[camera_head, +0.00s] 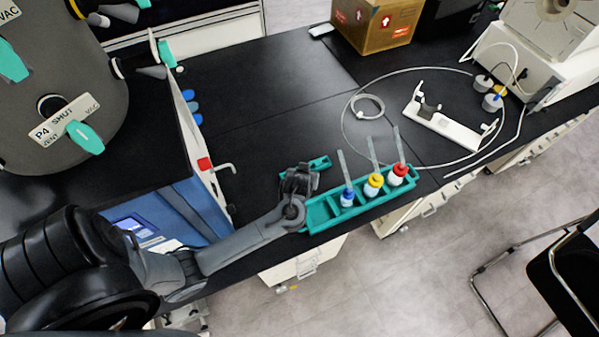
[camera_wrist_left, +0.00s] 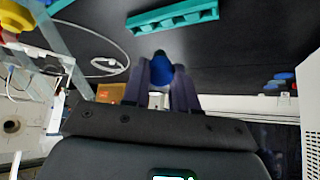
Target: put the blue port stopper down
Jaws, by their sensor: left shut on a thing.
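In the left wrist view, my left gripper (camera_wrist_left: 161,88) is shut on the blue port stopper (camera_wrist_left: 161,68), with one dark finger on each side of it. In the head view my left gripper (camera_head: 300,178) is over the black bench, beside a small teal rack (camera_head: 321,163) and at the left end of the long teal tray. The stopper is hidden there behind the gripper. The small teal rack, with a row of holes, shows in the wrist view (camera_wrist_left: 146,27), apart from the stopper. My right gripper is not in view.
The long teal tray (camera_head: 322,224) holds bottles with blue (camera_head: 347,197), yellow (camera_head: 374,184) and red (camera_head: 399,173) caps and upright tubes. A grey drum with valves (camera_head: 60,100) stands at left. A white stand (camera_head: 440,122) and looped tubing lie right. The bench behind the gripper is clear.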

